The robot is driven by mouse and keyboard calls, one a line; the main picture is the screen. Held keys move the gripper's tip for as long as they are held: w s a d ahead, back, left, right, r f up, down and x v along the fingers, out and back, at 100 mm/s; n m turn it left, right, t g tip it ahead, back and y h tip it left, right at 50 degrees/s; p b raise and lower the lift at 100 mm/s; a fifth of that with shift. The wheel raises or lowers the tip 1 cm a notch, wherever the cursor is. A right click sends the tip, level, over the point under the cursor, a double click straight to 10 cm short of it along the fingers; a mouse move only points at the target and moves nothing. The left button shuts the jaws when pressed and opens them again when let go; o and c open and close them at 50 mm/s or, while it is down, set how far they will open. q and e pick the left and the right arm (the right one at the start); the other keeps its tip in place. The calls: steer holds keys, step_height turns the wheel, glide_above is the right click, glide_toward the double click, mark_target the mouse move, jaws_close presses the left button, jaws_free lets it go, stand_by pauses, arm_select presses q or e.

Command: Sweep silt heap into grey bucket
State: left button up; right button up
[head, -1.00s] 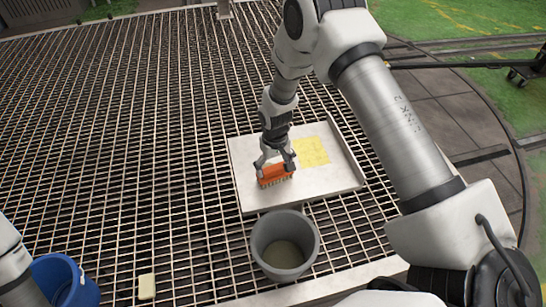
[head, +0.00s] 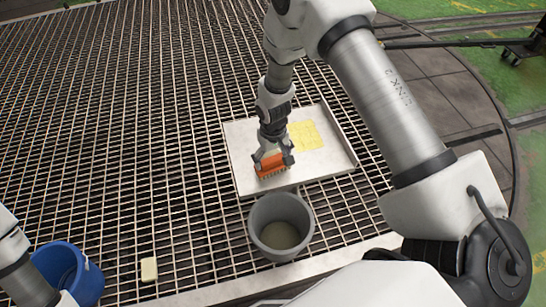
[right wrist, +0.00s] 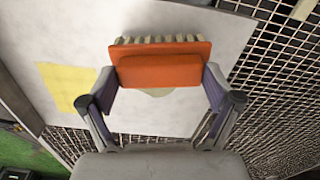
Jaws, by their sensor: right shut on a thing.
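My right gripper (head: 273,158) is shut on an orange brush (head: 271,166) with pale bristles. The brush is over the front left part of a shallow pale tray (head: 323,170), near the side facing the bucket. In the right wrist view the brush (right wrist: 162,65) lies across both fingers. A small pale patch (right wrist: 155,92) shows just beside its orange block; I cannot tell whether it is silt. The grey bucket (head: 262,230) stands upright in front of the tray, with a brownish-grey bottom or contents. No clear silt heap shows. My left gripper is not clearly in view.
A yellow square (head: 305,136) lies on the tray, right of the brush. A blue bucket (head: 88,284) stands at the lower left, with a small cream block (head: 149,269) beside it. The metal grating (head: 120,130) left of the tray is clear.

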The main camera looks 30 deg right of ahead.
steer(key=shift+s+r, duration=0.1)
steer(key=shift+r, duration=0.15)
steer(key=w+d+b, duration=0.1)
steer(key=w, duration=0.2)
steer(key=w+b, duration=0.2)
steer(key=w, duration=0.1)
steer(key=w+d+f+b, duration=0.1)
steer(key=w, duration=0.3)
steer(key=shift+w+d+b, duration=0.1)
steer(key=shift+d+b, duration=0.2)
steer(key=shift+d, duration=0.05)
steer(key=shift+w, duration=0.25)
steer(key=shift+w+r, duration=0.1)
steer(key=shift+f+b, duration=0.3)
steer(key=shift+f, duration=0.25)
